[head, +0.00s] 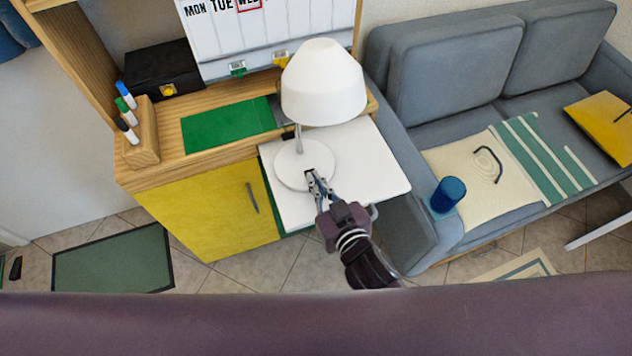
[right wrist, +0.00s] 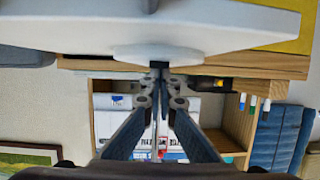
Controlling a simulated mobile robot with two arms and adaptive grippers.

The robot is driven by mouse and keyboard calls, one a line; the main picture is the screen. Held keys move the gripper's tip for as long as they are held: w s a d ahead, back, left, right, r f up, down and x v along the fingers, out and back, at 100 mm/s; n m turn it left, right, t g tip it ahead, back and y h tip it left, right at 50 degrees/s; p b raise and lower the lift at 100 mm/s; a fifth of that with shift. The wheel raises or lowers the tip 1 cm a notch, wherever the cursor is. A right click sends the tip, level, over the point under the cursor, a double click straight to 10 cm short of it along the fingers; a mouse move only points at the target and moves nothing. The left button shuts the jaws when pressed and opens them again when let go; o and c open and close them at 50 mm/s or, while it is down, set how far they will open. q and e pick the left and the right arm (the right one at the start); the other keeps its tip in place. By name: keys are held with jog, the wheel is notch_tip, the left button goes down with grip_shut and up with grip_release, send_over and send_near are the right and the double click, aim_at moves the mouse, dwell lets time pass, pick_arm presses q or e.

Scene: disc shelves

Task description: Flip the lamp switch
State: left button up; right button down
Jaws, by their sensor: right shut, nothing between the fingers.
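The white lamp (head: 322,82) stands upright on a white table panel (head: 375,160), with a cone shade, a thin stem and a round base (head: 290,165). A small dark switch sits at the front of the base, partly hidden by my fingertips. My right gripper (head: 311,177) is shut and empty, its fingertips at or very near the switch; contact cannot be told. In the right wrist view the shut fingertips (right wrist: 159,74) lie at the edge of the lamp base (right wrist: 150,52), by a dark spot. My left gripper is not in view.
A wooden desk with a yellow cabinet door (head: 205,205) stands left of the lamp. It holds a marker block (head: 147,145), a black box (head: 160,68) and a green mat (head: 225,126). A grey sofa (head: 450,55) with a blue cup (head: 448,194) is on the right.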

jog(key=shift+f, duration=0.1)
pick_arm(q)
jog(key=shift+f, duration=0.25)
jog(key=shift+p, duration=0.3)
pick_arm(e)
jog(key=shift+r+p, duration=0.85)
jog(key=shift+p, duration=0.05)
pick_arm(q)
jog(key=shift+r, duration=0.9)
